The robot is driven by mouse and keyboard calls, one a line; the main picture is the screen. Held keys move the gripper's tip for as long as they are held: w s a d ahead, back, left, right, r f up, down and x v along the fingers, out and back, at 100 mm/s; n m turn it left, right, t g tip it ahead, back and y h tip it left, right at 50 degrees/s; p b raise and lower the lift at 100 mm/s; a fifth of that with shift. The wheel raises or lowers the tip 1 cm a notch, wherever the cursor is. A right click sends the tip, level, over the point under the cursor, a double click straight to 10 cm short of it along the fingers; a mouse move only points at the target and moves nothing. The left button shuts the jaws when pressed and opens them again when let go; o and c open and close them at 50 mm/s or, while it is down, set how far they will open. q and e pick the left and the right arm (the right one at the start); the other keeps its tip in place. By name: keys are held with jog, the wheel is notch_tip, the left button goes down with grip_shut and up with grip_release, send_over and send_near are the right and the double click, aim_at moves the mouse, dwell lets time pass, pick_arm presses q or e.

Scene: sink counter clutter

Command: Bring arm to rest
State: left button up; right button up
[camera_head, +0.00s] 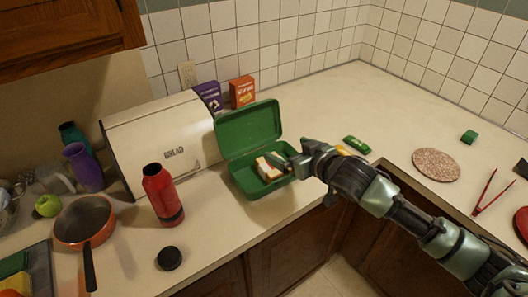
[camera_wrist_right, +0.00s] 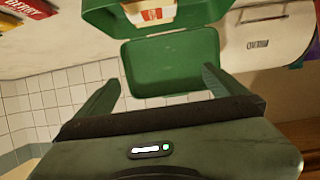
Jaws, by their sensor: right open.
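My right arm comes in from the right in the head view. Its gripper (camera_head: 290,162) is at the right side of the open green lunchbox (camera_head: 240,177), near the sandwich-like item (camera_head: 268,168) that lies in its base. In the right wrist view, the gripper (camera_wrist_right: 155,85) has its two fingers spread wide with nothing between them. The green lunchbox (camera_wrist_right: 168,62) lies beyond the fingers, and the item in it (camera_wrist_right: 150,12) shows at the top edge, apart from the fingers. My left gripper is not in view.
A bread box (camera_head: 160,140), red bottle (camera_head: 162,195), black cap (camera_head: 169,258) and orange pan (camera_head: 84,222) stand to the left. A green packet (camera_head: 356,145), round speckled trivet (camera_head: 436,164) and red tongs (camera_head: 487,190) lie to the right. Back-right counter is mostly clear.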

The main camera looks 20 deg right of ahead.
jog(key=shift+s+d+r, duration=0.1)
jog(key=shift+s+r, duration=0.05)
jog(key=shift+s, duration=0.25)
jog(key=s+a+f+g+h, duration=0.1)
jog(key=s+a+f+g, duration=0.25)
jog(key=s+f, duration=0.7)
jog(key=s+d+f+m+g+h, duration=0.1)
jog(key=s+f+g, duration=0.25)
jog(key=s, duration=0.85)
jog(key=s+d+f+g+h, duration=0.1)
jog(key=s+f+g+h, duration=0.2)
jog(key=s, duration=0.9)
notch_tip(320, 180, down, 26)
jog(key=y+b, duration=0.1)
jog(key=b, duration=0.1)
jog(key=s+d+f+g, duration=0.2)
jog(key=s+f, duration=1.5)
jog(key=f, duration=0.3)
jog(key=shift+s+d+b, duration=0.3)
jog(key=shift+d+b, duration=0.05)
jog(key=shift+b, duration=0.1)
